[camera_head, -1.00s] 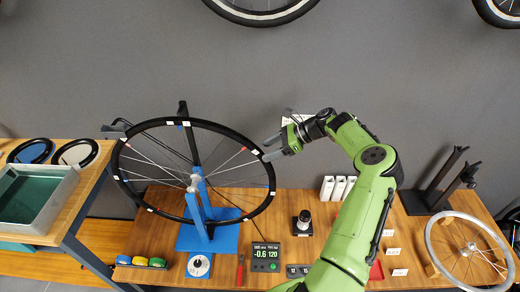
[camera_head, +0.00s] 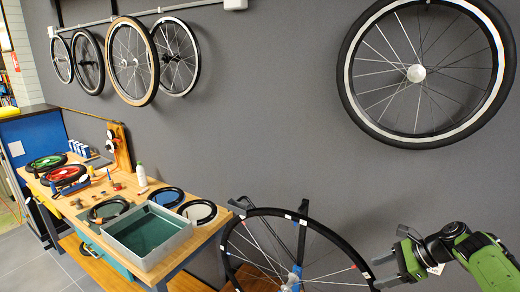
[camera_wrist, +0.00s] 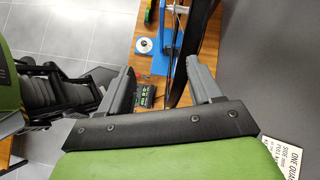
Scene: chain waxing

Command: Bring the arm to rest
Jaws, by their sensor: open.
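My green arm with its dark gripper (camera_head: 386,272) shows at the lower right in the head view. The gripper is beside the right side of the black-rimmed wheel on the blue truing stand. The wheel's black rim (camera_wrist: 194,50) passes beyond the fingers in that view. The wheel (camera_head: 300,213) also shows in the head view, its lower part cut off by the frame edge.
A wooden bench (camera_head: 62,203) at left holds a grey tray (camera_head: 180,240), a white bottle (camera_head: 141,175) and several round parts. Wheels hang on the wall, a large one (camera_head: 345,75) at the upper right. Below the gripper are the blue stand (camera_wrist: 165,60) and a display (camera_wrist: 146,95).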

